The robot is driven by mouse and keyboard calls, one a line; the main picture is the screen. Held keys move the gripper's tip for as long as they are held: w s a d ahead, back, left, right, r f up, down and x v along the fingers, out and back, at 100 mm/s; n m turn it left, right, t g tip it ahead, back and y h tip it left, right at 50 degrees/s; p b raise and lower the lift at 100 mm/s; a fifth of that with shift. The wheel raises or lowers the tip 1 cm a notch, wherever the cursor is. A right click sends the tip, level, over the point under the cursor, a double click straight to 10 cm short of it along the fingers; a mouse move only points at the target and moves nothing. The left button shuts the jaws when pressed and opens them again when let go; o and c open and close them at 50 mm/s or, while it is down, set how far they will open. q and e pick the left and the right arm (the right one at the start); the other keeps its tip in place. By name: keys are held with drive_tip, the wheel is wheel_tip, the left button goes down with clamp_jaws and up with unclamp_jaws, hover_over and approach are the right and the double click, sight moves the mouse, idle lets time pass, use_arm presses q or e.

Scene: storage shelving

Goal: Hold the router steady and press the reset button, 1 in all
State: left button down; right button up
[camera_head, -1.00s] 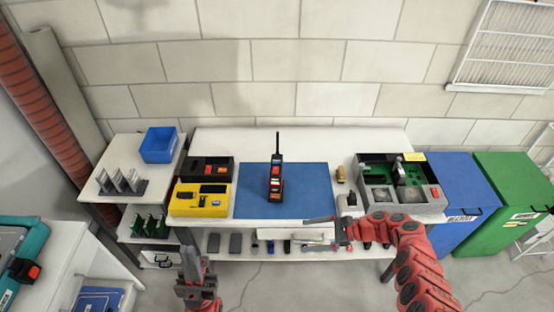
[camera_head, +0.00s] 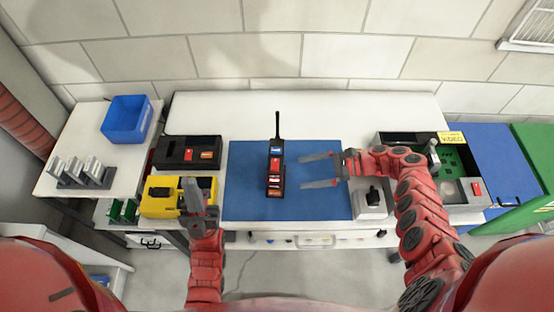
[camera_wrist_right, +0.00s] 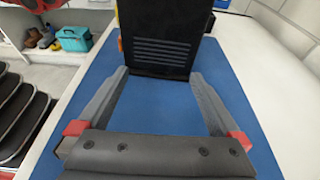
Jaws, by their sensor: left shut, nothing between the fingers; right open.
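The router (camera_head: 276,171) is a dark upright device with red and blue parts and a tall black antenna. It stands on the blue mat (camera_head: 242,190). In the right wrist view its dark vented side (camera_wrist_right: 162,48) shows just ahead of the fingertips. My right gripper (camera_head: 306,170) is open to the right of the router, its two fingers pointing left at it, with a small gap between. I cannot make out the reset button.
A dark case (camera_head: 170,152) lies behind the yellow one. A blue bin (camera_head: 126,118) and grey upright plates (camera_head: 82,171) stand on the left table. The white table behind the mat is clear.

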drive_tip(key=x, duration=0.9)
drive_tip(key=shift+a, duration=0.1)
clamp_jaws()
drive_tip(key=c, duration=1.6)
unclamp_jaws()
